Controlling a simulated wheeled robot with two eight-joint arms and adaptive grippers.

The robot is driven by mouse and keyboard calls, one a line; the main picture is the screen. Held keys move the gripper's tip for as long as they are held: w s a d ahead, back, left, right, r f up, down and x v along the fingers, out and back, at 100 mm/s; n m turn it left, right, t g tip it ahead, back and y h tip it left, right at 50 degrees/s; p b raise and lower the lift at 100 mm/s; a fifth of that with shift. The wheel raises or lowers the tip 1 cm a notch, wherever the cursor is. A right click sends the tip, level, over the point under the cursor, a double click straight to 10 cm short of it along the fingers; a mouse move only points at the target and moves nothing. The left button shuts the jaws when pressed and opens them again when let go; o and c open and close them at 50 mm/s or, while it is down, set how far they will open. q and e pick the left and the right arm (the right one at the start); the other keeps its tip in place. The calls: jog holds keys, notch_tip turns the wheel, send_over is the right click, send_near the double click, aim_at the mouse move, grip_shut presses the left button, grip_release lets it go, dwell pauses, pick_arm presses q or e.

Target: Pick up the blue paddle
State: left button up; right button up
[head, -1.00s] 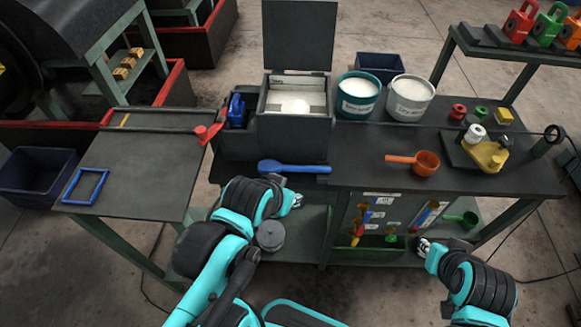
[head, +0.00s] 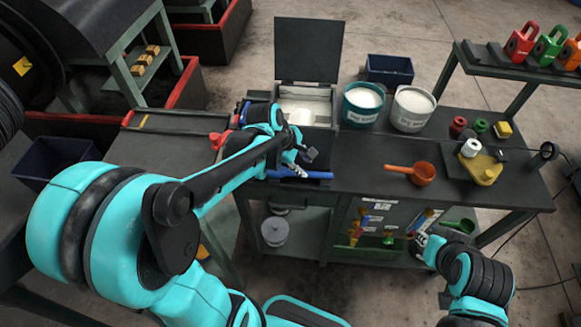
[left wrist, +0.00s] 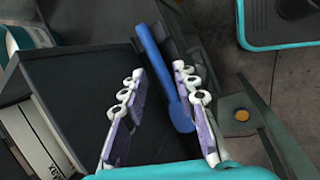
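The blue paddle (head: 318,175) lies at the front edge of the dark bench, below the open box, partly hidden by my left gripper. My left gripper (head: 308,156) is just above it. In the left wrist view, the fingers of this gripper (left wrist: 158,72) are spread with purple pads facing each other. The paddle (left wrist: 152,52) shows in the space between them, its rounded end closer to the right finger. Whether a finger touches it I cannot tell. My right gripper (head: 418,240) is low by the bench's front, its fingers too small to read.
An orange scoop (head: 422,173) lies right of the paddle on the bench. Behind stand the lidded grey box (head: 310,65), a teal bucket (head: 363,104) and a white bucket (head: 411,109). A red handle (head: 219,139) is left. Bench between paddle and scoop is clear.

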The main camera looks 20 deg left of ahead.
aim_at(313, 173)
pick_arm(q)
jog(key=w+f+n, duration=0.1)
jog(key=f, duration=0.1)
jog(key=w+d+f+n+b, duration=0.1)
jog(key=f, duration=0.2)
jog(key=w+f, duration=0.2)
jog(key=f, duration=0.1)
jog(key=shift+d+f+n+h+b, duration=0.1)
jog(key=shift+d+n+h+b, duration=0.3)
grip_shut()
